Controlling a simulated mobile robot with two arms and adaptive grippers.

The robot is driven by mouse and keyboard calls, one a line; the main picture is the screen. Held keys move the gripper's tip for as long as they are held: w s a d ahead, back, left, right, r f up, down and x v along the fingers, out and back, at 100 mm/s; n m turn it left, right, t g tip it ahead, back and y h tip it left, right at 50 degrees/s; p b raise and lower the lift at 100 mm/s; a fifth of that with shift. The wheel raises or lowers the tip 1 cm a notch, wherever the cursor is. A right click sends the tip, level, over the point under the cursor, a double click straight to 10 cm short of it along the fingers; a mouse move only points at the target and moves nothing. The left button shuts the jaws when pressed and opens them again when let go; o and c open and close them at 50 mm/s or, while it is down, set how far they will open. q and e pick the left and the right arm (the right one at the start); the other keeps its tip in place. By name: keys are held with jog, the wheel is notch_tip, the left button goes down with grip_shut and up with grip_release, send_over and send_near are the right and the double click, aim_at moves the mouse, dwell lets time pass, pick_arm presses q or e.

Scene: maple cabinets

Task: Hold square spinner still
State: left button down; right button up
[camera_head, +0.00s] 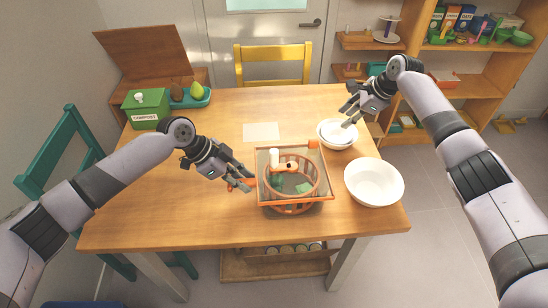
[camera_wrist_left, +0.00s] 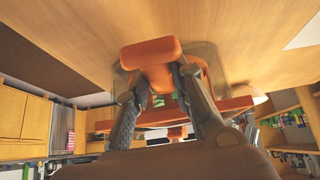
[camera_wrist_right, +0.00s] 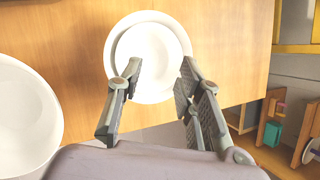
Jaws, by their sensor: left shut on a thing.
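The square spinner (camera_head: 263,192) stands on the table near its front edge. It is a clear square box with orange edging and a round orange basket (camera_head: 314,181) inside, with something green in it. A white and orange crank (camera_head: 276,162) shows over its top. My left gripper (camera_head: 246,183) is at its left side, shut on an orange side handle (camera_wrist_left: 150,52), which shows between the fingers in the left wrist view. My right gripper (camera_head: 350,114) is open and empty above a white bowl (camera_head: 327,138), seen below its fingers in the right wrist view (camera_wrist_right: 150,45).
A larger empty white bowl (camera_head: 374,182) stands right of the spinner, near the table's right edge. A white sheet (camera_head: 262,132) lies behind the spinner. A green compost box (camera_head: 146,110) and a teal tray (camera_head: 190,98) with pears stand at the back left. The table's left middle is clear.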

jog(key=s+a+r+n+g, duration=0.1)
jog(key=s+a+r+n, duration=0.15)
jog(key=a+n, duration=0.35)
jog(key=s+a+r+n+g, duration=0.1)
jog(key=s+a+r+n, duration=0.2)
jog(key=a, duration=0.5)
notch_tip(320, 180, up, 5)
jog(key=n+g+h, duration=0.2)
jog(key=n+h, duration=0.2)
jog(key=n, duration=0.7)
send_over(274, 151)
jog(key=shift+w+d+f, duration=0.1)
jog(key=shift+w+f, duration=0.05)
jog(key=shift+w, duration=0.25)
jog(key=shift+s+n, duration=0.3)
jog(key=shift+s, duration=0.05)
jog(key=shift+f, duration=3.5)
grip_shut()
